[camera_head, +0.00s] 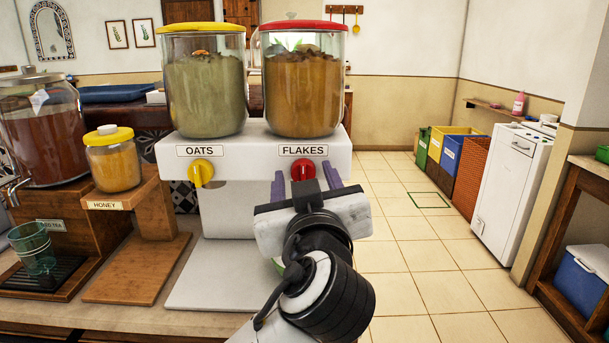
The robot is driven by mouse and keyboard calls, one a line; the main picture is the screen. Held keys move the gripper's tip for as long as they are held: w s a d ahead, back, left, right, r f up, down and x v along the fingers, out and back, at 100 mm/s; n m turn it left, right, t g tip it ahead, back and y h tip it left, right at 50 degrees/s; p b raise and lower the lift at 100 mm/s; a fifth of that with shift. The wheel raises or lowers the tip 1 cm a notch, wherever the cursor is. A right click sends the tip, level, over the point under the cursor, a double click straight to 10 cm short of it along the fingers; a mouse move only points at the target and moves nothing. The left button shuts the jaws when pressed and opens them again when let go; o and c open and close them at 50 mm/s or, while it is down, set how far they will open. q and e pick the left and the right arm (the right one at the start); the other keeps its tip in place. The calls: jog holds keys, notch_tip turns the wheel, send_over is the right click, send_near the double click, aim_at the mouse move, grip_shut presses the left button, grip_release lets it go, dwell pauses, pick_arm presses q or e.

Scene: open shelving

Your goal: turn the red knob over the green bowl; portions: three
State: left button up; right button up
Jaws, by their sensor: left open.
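The red knob (303,169) sits under the FLAKES label on the white front of a twin dispenser (256,152). My left gripper (306,178) is open in front of it, with one purple finger on each side of the knob. I cannot tell whether the fingers touch it. A small green edge, likely the green bowl (278,264), shows beneath the dispenser; my left gripper and arm hide the rest. The red-lidded flakes jar (304,90) stands above the knob. My right gripper is not in view.
A yellow knob (201,172) sits to the left under the OATS label and oats jar (205,90). A honey jar (112,165), tea dispenser (45,130) and green glasses (33,248) stand farther left. Tiled floor (430,260) is open at right.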

pick_arm(q)
jog(key=shift+w, duration=0.1)
jog(key=c, duration=1)
jog(key=shift+c, duration=0.2)
jog(key=shift+m, duration=0.4)
